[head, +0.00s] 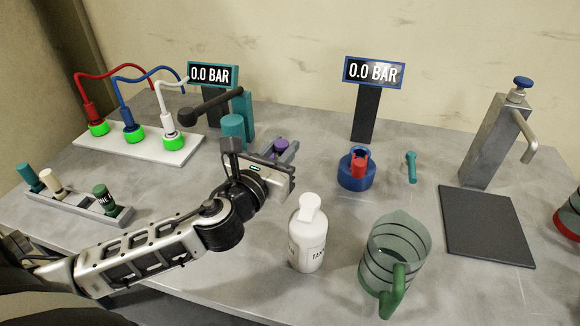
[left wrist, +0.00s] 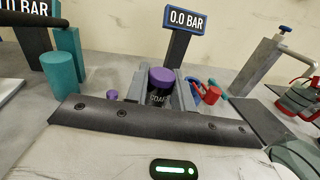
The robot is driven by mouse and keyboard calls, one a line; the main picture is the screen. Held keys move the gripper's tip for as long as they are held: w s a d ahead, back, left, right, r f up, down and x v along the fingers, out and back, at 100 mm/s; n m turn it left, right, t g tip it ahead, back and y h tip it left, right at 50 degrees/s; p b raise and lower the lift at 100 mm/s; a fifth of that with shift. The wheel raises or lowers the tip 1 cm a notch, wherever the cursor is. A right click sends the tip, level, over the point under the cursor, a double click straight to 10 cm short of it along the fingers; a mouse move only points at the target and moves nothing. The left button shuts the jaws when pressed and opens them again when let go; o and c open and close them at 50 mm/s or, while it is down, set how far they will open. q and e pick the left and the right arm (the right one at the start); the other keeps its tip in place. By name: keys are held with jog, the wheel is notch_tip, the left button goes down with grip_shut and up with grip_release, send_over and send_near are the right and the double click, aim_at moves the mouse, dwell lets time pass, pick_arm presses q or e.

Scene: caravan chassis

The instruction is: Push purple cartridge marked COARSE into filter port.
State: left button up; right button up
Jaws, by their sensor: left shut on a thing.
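The purple cartridge (head: 281,145) is upright between the fingers of my left gripper (head: 283,150), in the middle of the table. In the left wrist view the cartridge (left wrist: 161,78) stands between the two grey fingers, with part of its label, "COA", showing. My left gripper is shut on it. The lower end of the cartridge is hidden behind the gripper body. A small purple piece (left wrist: 112,95) shows to the left of the fingers in the left wrist view. I cannot tell for sure which part is the filter port. My right gripper is not in view.
A teal pump (head: 233,126) with a black handle stands just left of the gripper. A white bottle (head: 308,240) and a glass jug (head: 396,250) stand in front. A blue holder (head: 357,172) is to the right. A rack (head: 78,204) holds other cartridges at left.

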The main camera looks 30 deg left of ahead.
pick_arm(q)
jog(key=shift+w+a+f+b, duration=0.4)
jog(key=shift+w+f, duration=0.45)
jog(key=shift+f, duration=0.7)
jog(key=shift+w+a+f+b, duration=0.15)
jog(key=shift+w+f+b, duration=0.35)
jog(key=shift+w+f, duration=0.7)
jog(key=shift+w+a+f+b, duration=0.3)
jog(key=shift+w+f+b, duration=0.2)
jog(key=shift+f, duration=1.35)
jog(key=shift+f, duration=0.2)
jog(key=o, duration=1)
jog(key=shift+r, duration=0.15)
